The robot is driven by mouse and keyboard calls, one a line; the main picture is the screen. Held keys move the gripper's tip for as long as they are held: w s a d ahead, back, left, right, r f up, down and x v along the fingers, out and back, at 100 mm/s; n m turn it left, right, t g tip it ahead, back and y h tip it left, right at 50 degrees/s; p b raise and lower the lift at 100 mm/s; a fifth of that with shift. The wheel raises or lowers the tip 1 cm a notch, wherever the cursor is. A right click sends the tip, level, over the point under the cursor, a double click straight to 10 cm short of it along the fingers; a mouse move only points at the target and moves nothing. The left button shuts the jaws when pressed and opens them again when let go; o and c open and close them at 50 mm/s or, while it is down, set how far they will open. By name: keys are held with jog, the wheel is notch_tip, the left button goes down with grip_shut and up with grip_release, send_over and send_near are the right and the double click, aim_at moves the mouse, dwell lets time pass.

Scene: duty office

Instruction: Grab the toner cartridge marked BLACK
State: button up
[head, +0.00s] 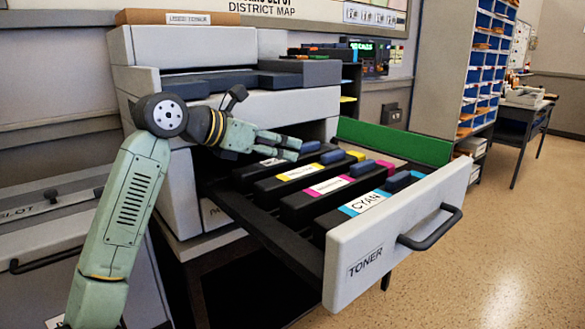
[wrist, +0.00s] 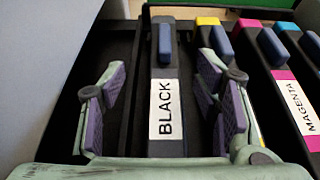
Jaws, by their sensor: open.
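The toner cartridge marked BLACK (wrist: 164,105) lies in the open drawer, a long black block with a white label and a dark blue tab at its far end. In the head view the black cartridge (head: 247,174) is the innermost of the row, partly hidden by my gripper. My gripper (wrist: 160,95) is open in the wrist view, one padded finger on each side of the cartridge, with a gap on the left. Whether the right finger touches it I cannot tell. In the head view my gripper (head: 292,148) reaches over the drawer's inner end.
The toner drawer (head: 352,270) is pulled out of the printer (head: 160,48). Yellow (head: 300,172), magenta (head: 330,186) and cyan (head: 368,202) cartridges lie beside the black one. A green panel (head: 395,142) lines the drawer's far side. Floor to the right is clear.

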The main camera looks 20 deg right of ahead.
aim_at(298, 151)
jog(key=x, duration=0.5)
jog(key=shift+s+d+f, duration=0.2)
jog(key=shift+d+f, duration=0.05)
jog(key=shift+d, duration=0.1)
jog(key=shift+c, duration=0.2)
grip_shut()
jog(key=shift+r, duration=0.1)
